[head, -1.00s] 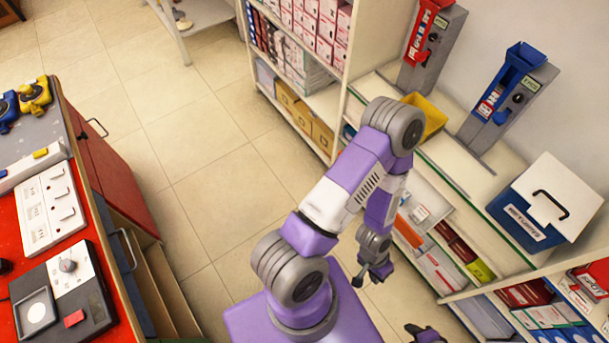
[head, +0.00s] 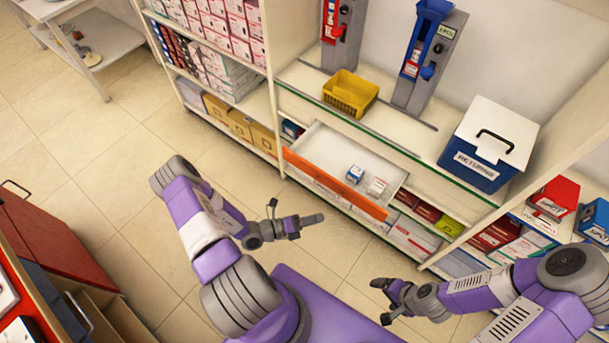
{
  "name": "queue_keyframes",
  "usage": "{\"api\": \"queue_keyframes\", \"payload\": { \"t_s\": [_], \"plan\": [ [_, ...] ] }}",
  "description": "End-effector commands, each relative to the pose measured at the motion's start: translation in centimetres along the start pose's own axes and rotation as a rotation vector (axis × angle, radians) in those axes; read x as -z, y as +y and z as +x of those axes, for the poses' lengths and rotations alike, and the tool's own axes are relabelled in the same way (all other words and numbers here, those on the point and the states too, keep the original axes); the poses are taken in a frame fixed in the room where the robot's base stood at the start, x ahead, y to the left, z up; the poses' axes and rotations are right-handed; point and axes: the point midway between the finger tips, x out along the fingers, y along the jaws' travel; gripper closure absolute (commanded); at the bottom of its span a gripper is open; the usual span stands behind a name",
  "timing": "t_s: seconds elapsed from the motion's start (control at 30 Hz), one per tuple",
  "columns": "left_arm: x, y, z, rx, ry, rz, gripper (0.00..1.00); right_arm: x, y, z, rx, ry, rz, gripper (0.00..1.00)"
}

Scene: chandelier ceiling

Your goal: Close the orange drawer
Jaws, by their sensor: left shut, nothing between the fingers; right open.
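The orange drawer (head: 334,184) stands pulled out from the white shelf unit, its orange front facing me and its white inside showing. Two small boxes lie in it, a blue and white one (head: 355,173) and a pale one (head: 376,188). My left gripper (head: 318,219) is shut and empty, in front of the drawer and apart from its front in the picture. My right gripper (head: 380,298) is open and empty, lower and to the right, over the floor.
Above the drawer, the counter holds a yellow basket (head: 350,93), a blue dispenser (head: 425,62) and a blue box with a white lid (head: 490,145). A red cabinet (head: 55,235) with a handle stands at left. Tiled floor between is clear.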

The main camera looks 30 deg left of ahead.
Motion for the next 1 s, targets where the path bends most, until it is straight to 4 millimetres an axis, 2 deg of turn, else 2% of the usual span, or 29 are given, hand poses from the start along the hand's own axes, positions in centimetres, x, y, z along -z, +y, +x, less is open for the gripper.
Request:
{"api": "queue_keyframes", "payload": {
  "t_s": [0.03, 0.1, 0.2, 0.33, 0.47, 0.8, 1.0],
  "plan": [
    [-2.7, 2.0, -1.7, -0.013, -0.164, -0.091, 1.00, 0.0, 0.2, 0.6, 0.000, 0.000, 0.000, 0.13],
    [-5.8, 3.7, -3.9, -0.014, -0.348, -0.183, 1.00, 0.0, 0.3, 0.9, 0.000, 0.000, 0.000, 0.13],
    [-8.6, 5.2, -6.7, -0.007, -0.526, -0.259, 1.00, 0.1, 0.4, 1.1, 0.000, 0.000, 0.000, 0.13],
    [-10.1, 6.0, -8.1, 0.001, -0.622, -0.294, 1.00, 0.1, 0.5, 1.3, 0.000, 0.000, 0.000, 0.13],
    [-11.0, 6.2, -7.1, 0.003, -0.629, -0.296, 1.00, 0.1, 0.5, 1.4, 0.000, 0.000, 0.000, 0.13],
    [-15.0, 6.9, -1.2, 0.002, -0.624, -0.292, 1.00, 0.1, 0.9, 2.5, 0.000, 0.000, 0.000, 0.13],
    [-16.9, 7.2, 1.5, 0.001, -0.624, -0.294, 1.00, 0.1, 1.2, 3.2, 0.000, 0.000, 0.000, 0.13]
  ]
}}
